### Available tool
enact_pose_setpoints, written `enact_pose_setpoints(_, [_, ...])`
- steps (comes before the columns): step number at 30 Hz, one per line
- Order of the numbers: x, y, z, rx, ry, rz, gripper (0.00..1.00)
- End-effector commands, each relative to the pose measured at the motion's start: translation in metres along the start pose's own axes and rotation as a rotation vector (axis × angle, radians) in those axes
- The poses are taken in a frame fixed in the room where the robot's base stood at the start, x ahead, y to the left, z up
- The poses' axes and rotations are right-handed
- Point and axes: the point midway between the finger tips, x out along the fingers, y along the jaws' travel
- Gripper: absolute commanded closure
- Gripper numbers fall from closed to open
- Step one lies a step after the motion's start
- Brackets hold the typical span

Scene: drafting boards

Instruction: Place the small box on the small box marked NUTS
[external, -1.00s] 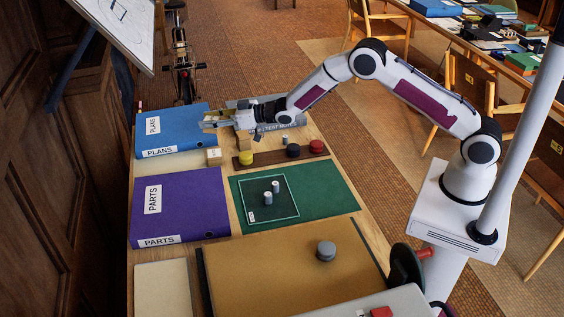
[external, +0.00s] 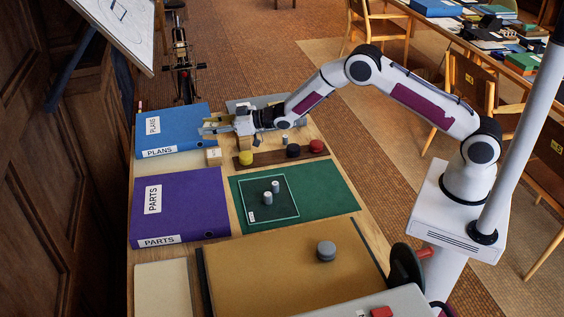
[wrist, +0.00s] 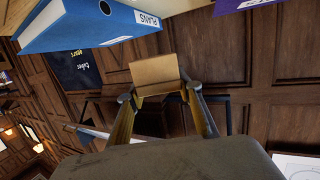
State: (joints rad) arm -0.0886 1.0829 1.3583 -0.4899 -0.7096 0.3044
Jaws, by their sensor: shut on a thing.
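My gripper (external: 206,128) is over the right edge of the blue PLANS binder in the external view, pointing left. In the wrist view my gripper (wrist: 158,95) is shut on a plain brown small box (wrist: 154,73), held between the two fingertips. The held box is hard to make out in the external view.
The blue PLANS binder (external: 181,142) and purple PARTS binder (external: 190,200) lie along the left side. A wooden strip (external: 270,157) bears yellow, black and red round pieces. A green mat (external: 325,195) with small cylinders lies in front.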

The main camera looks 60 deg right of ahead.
Motion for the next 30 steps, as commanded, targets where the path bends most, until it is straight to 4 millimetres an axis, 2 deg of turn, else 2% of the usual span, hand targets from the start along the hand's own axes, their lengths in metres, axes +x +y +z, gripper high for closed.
enact_pose_setpoints(6, [0.006, -0.001, 0.027, 0.001, -0.001, -0.001, 0.99])
enact_pose_setpoints(22, [0.008, 0.000, 0.035, 0.000, 0.001, 0.000, 0.99])
enact_pose_setpoints(30, [0.012, -0.001, 0.058, 0.001, -0.001, 0.000, 0.99])
